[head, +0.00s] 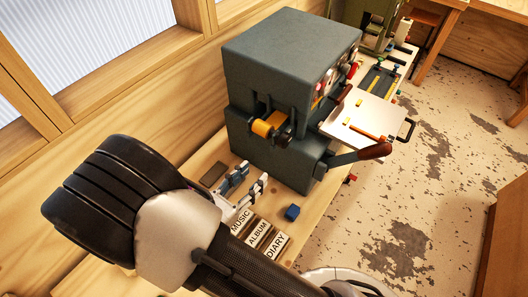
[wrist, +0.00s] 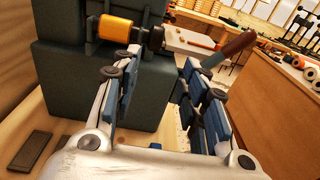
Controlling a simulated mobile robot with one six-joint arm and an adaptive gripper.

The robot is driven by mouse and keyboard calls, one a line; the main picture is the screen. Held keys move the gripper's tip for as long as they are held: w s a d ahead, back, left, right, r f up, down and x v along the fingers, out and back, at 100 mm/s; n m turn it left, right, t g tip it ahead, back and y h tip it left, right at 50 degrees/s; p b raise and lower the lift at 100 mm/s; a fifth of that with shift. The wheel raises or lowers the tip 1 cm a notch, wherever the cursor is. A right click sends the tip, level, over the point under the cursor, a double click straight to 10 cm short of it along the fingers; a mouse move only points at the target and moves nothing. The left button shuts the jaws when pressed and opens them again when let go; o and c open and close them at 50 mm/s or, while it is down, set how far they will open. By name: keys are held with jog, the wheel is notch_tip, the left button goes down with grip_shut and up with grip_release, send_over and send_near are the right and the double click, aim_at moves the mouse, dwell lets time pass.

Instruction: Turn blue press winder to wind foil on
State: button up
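The blue press (head: 275,75) is a dark blue-grey machine on the bench; its side fills the left of the wrist view (wrist: 70,80). An orange-gold foil roll (head: 263,129) sits on its near side and also shows in the wrist view (wrist: 115,27). A dark knob-like end, apparently the winder (wrist: 155,38), sticks out to the right of the roll; in the head view it is a small dark shape (head: 283,139). My gripper (head: 253,173) is open and empty, below and in front of the roll. Its blue-padded fingers are wide apart in the wrist view (wrist: 160,65).
A wooden-handled lever (head: 375,151) juts from the press's right side. A white plate (head: 362,115) extends beyond it. Blocks labelled MUSIC, ALBUM and DIARY (head: 258,234), a small blue block (head: 292,212) and a dark flat block (head: 213,174) lie on the bench. Floor is at right.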

aim_at(280, 142)
jog(key=shift+t, duration=0.5)
jog(key=x, duration=1.6)
jog(key=shift+w+r, duration=0.1)
jog(key=shift+w, duration=0.25)
jog(key=shift+c, duration=0.4)
grip_shut()
